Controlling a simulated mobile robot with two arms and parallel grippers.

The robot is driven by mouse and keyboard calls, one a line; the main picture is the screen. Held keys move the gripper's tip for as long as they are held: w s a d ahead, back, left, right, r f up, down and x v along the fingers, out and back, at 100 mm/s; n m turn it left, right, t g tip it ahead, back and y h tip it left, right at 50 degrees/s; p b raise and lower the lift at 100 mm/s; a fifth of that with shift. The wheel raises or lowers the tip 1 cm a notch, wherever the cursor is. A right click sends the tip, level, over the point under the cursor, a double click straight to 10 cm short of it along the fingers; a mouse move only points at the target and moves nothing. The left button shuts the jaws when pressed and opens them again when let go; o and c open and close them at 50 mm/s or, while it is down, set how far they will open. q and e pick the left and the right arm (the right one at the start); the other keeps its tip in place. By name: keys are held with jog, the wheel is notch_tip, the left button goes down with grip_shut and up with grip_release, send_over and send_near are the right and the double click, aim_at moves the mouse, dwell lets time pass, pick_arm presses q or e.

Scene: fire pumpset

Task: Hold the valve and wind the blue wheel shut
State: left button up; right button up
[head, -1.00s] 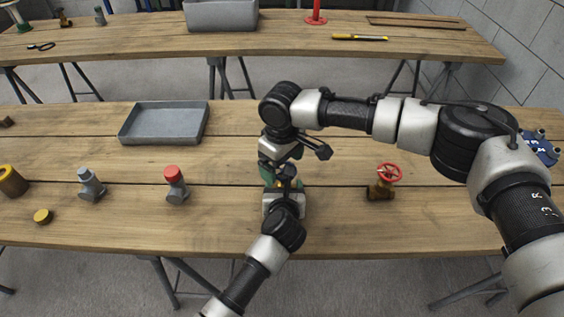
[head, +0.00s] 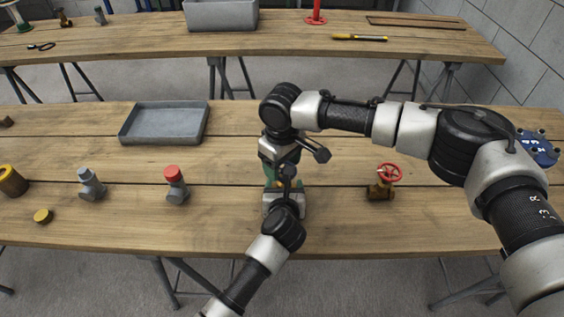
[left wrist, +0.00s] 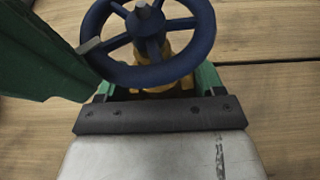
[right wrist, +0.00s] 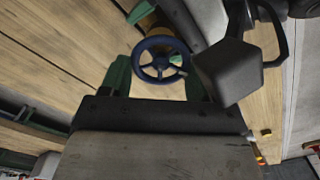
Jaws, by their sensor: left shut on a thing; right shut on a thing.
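The blue wheel (left wrist: 150,75) sits on a brass-coloured valve body (left wrist: 155,92), seen close in the left wrist view. My left gripper (left wrist: 155,84) is shut on the valve body below the wheel. In the right wrist view the blue wheel (right wrist: 160,62) shows between the green fingers of my right gripper (right wrist: 157,76), which is shut on it. A green finger of the right gripper meets the wheel's rim at the left of the left wrist view. In the head view the two grippers meet over the table and hide most of the valve.
A red-wheeled brass valve (head: 382,183) stands to the right on the workbench (head: 340,225). To the left are a red-capped fitting (head: 175,185), a grey fitting (head: 90,184), a yellow cap (head: 42,216) and a grey tray (head: 165,123). A blue disc (head: 538,148) lies far right.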

jog(key=shift+w+d+m, duration=0.1)
jog(key=shift+m, duration=1.25)
jog(key=shift+w+d+m, duration=0.1)
jog(key=shift+m, duration=1.25)
jog(key=o, duration=0.9)
jog(key=shift+o, duration=0.2)
notch_tip(320, 180, up, 12)
pick_arm(q)
jog(key=o, duration=1.3)
